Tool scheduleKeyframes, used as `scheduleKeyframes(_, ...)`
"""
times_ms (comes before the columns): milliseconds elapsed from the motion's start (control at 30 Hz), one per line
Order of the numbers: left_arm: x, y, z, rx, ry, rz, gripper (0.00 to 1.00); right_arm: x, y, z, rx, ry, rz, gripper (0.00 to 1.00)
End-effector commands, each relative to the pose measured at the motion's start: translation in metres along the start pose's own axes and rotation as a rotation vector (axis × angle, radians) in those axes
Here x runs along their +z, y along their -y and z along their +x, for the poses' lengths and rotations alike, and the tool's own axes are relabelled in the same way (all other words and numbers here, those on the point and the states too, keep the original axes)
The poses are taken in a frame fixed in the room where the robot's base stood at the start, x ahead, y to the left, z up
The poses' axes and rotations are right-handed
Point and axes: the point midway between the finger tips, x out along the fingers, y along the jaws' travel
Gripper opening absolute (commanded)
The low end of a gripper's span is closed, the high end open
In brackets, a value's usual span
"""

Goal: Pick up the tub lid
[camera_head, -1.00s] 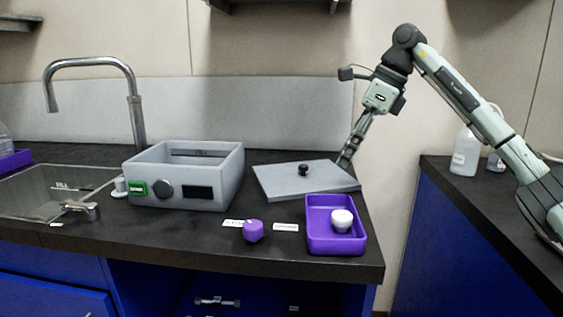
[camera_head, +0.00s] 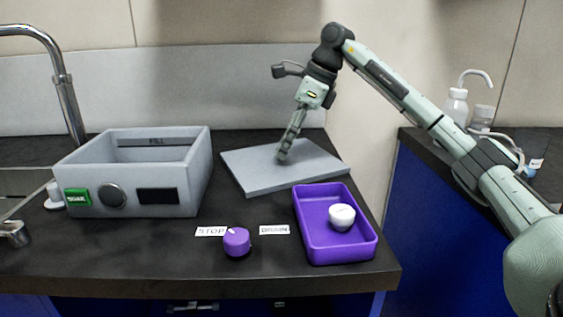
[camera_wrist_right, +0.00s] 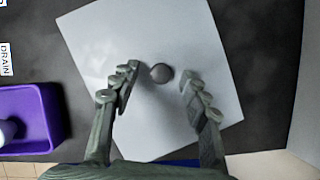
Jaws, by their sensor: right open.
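The tub lid (camera_head: 255,172) is a flat grey square plate lying on the dark counter, right of the open grey tub (camera_head: 178,200). My right gripper (camera_head: 282,156) points down over the lid and hides its knob in the head view. In the right wrist view the lid (camera_wrist_right: 190,45) fills the middle, and its round dark knob (camera_wrist_right: 161,73) shows between the fingers, nearer the left one. My right gripper (camera_wrist_right: 158,95) is open, with a gap on both sides of the knob. My left gripper is not in view.
A purple tray (camera_head: 310,245) holding a white round-topped object (camera_head: 341,217) stands in front of the lid, near the counter's right edge. A purple knob (camera_head: 236,242) sits between STOP and DRAIN labels. A tap (camera_head: 68,95) rises at left.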

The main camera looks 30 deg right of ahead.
Motion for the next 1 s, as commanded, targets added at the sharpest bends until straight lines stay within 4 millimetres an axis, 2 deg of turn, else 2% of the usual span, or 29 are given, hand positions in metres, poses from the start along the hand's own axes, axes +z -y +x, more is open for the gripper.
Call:
scheduleKeyframes(100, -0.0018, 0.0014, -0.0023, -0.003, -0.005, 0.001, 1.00, 0.0000, 0.0000, 0.0084, -0.001, 0.000, 0.000, 0.46)
scheduleKeyframes(333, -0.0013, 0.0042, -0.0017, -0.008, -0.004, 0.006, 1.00, 0.0002, 0.0001, 0.0089, -0.001, 0.000, 0.000, 0.44)
scheduleKeyframes(700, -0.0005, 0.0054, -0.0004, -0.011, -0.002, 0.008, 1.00, 0.0003, 0.0000, 0.0087, -0.001, 0.001, 0.000, 0.00)
scheduleKeyframes(1000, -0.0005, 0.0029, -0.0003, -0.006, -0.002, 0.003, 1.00, 0.0008, 0.0001, 0.0079, -0.002, 0.002, 0.000, 0.00)
